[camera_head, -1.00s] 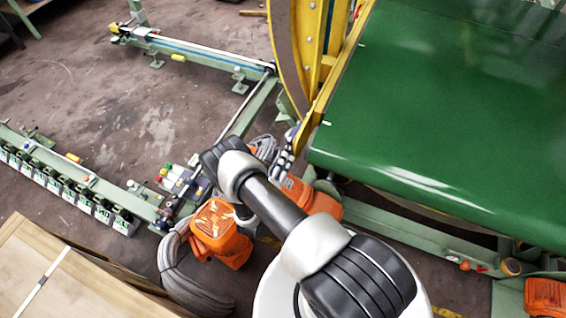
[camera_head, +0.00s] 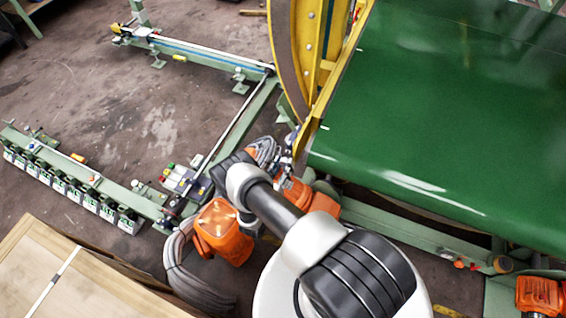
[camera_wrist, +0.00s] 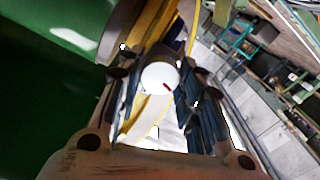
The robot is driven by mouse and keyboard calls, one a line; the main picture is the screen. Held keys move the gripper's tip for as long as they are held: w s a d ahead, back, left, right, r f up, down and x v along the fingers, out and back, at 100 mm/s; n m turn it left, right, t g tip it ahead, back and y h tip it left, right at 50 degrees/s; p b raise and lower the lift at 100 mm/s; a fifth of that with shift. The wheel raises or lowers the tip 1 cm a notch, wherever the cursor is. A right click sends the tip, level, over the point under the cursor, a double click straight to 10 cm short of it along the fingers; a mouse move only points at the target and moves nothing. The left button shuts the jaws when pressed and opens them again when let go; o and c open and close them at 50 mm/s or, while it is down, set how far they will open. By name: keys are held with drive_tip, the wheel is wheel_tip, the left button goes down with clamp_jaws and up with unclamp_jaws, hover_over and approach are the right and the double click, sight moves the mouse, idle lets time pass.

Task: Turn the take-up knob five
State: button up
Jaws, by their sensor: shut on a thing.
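A white round knob (camera_wrist: 158,74) with a small red mark on its face shows in the wrist view, between the two dark fingers of my gripper (camera_wrist: 157,92). The fingers are closed on the knob from both sides. Whether it is the take-up knob five cannot be read, as no label is visible. In the head view my arm covers most of the gripper and the knob is not visible.
A green belt (camera_head: 440,110) and a yellow ring frame (camera_head: 318,60) stand at the right. An orange motor (camera_head: 223,232) with grey hoses (camera_head: 190,282) is near my arm. A wooden crate (camera_head: 85,275) fills the lower left. A control box (camera_head: 187,182) sits on the green rail. Open floor lies upper left.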

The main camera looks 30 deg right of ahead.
drive_tip(key=shift+m+p, duration=0.6)
drive_tip(key=o, duration=1.1)
drive_tip(key=shift+f+b, duration=0.15)
drive_tip(key=shift+b, duration=0.3)
